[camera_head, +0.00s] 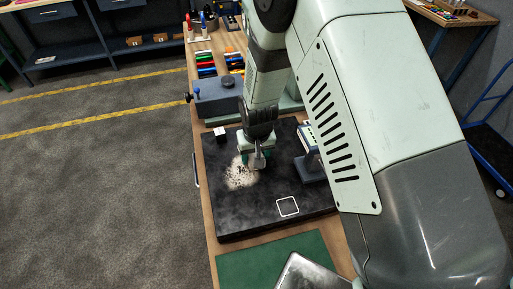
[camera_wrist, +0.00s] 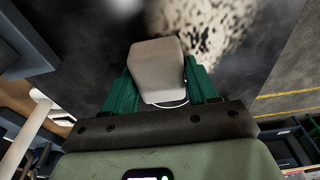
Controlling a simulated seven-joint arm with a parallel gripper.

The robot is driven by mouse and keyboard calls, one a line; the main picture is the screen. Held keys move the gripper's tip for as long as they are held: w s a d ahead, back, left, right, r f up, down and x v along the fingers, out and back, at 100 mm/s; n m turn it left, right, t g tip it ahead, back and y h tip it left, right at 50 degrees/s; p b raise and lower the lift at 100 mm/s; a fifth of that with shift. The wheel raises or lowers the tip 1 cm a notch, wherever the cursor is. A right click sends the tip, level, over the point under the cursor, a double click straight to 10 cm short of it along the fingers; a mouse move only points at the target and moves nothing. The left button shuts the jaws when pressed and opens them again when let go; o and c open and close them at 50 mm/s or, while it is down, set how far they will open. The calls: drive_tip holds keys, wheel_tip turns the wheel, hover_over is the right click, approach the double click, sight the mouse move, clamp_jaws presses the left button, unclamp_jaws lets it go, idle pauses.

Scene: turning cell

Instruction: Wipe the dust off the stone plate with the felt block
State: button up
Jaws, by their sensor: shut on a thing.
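The black stone plate (camera_head: 235,213) lies on the bench in the head view and fills the upper part of the wrist view. A pale, speckled dust patch (camera_head: 238,179) is on its left middle part, and it also shows at the top of the wrist view (camera_wrist: 220,25). My gripper (camera_wrist: 157,85) has green fingers and is shut on the light grey felt block (camera_wrist: 157,68). In the head view, my gripper (camera_head: 257,152) is over the plate, at the right edge of the dust. I cannot tell whether the block touches the plate.
A white square outline (camera_head: 287,206) is marked on the plate's near right part. A small white block (camera_head: 220,131) is at its far left corner. An instrument on a stand (camera_head: 312,165) stands to the right of the dust. A green mat (camera_head: 270,262) lies in front of the plate.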

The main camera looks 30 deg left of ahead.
sight(223, 179)
drive_tip(key=s+a, duration=0.3)
drive_tip(key=shift+f, duration=0.1)
drive_tip(key=shift+s+a, duration=2.1)
drive_tip(key=shift+a, duration=0.05)
drive_tip(key=shift+s+d, duration=0.8)
drive_tip(key=shift+w+d, duration=0.55)
drive_tip(key=shift+w, duration=0.15)
drive_tip(key=shift+w+d, duration=3.2)
drive_tip(key=shift+s+d, duration=0.65)
drive_tip(key=shift+s, duration=0.2)
drive_tip(key=shift+s+a, duration=3.75)
drive_tip(key=shift+a, duration=0.05)
wheel_tip(223, 179, up, 8)
